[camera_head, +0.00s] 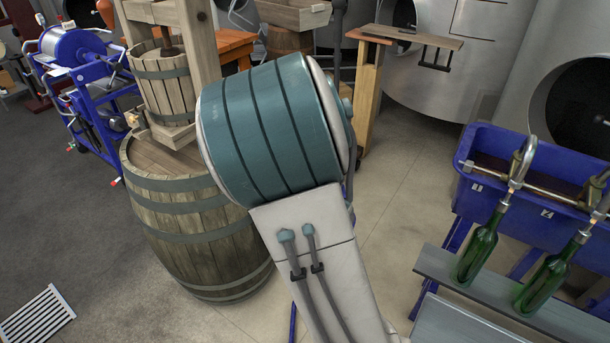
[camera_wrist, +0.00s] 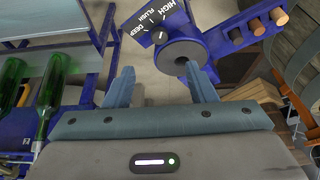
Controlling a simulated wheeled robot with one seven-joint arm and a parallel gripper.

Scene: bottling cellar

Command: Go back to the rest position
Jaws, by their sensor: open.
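My gripper (camera_wrist: 158,80) shows in the wrist view with its two blue-grey fingers apart and nothing between their tips. Just beyond the fingers, a blue device carries a dark selector dial (camera_wrist: 160,36) marked DEEP, FLUSH and HIGH. A round grey cylinder (camera_wrist: 178,54) on it lies just past the right fingertip; I cannot tell whether they touch. In the head view my teal and white arm fills the middle, and my gripper is hidden.
Green bottles (camera_head: 480,250) stand on a grey shelf under the blue filler trough (camera_head: 545,180) at right. A wooden barrel (camera_head: 195,225) bearing a press (camera_head: 160,85) stands left of my arm. Corks (camera_wrist: 278,16) sit in the blue device's rack. Floor is open at left.

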